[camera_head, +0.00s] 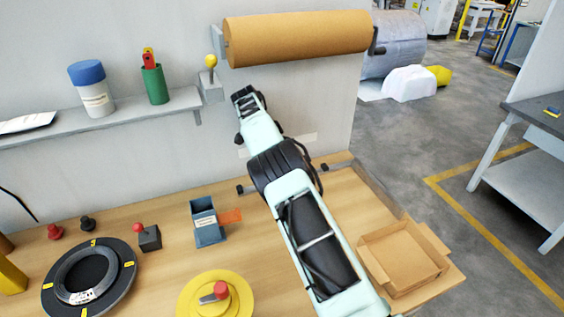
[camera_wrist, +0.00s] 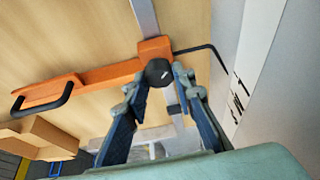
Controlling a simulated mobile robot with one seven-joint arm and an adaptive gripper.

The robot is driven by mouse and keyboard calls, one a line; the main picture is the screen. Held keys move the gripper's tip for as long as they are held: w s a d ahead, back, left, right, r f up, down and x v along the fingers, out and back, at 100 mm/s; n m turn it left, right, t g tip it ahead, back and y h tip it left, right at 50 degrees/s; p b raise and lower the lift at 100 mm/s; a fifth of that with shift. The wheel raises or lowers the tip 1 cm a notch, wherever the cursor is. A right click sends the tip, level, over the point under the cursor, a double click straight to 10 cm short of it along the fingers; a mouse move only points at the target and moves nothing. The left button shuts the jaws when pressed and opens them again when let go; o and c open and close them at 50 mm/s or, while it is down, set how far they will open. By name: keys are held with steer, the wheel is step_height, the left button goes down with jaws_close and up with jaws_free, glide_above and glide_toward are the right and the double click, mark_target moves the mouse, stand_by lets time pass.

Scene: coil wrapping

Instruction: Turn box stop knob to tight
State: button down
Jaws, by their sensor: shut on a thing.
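The box stop (camera_wrist: 85,79) is an orange bar with a black handle (camera_wrist: 42,101) at its left end in the wrist view. Its orange block (camera_wrist: 155,48) sits on a grey rail (camera_wrist: 144,15). The black box stop knob (camera_wrist: 159,71) stands at that block. My gripper (camera_wrist: 163,76) has its two fingertips on either side of the knob and is shut on it. A small white mark shows on the knob; whether it is tight or loose cannot be told.
An open cardboard box (camera_head: 400,258) lies at the bench's right end. A blue-grey holder (camera_head: 207,221), a yellow disc (camera_head: 216,296) and a black ring (camera_head: 88,279) stand left of my arm. A brown paper roll (camera_head: 297,38) hangs above. A black bent rod (camera_wrist: 198,50) is near the knob.

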steer(key=shift+r, duration=0.1)
stand_by(0.4)
steer(key=c, duration=1.6)
jaws_free()
steer(key=shift+n+b, duration=0.3)
steer(key=shift+b, duration=0.2)
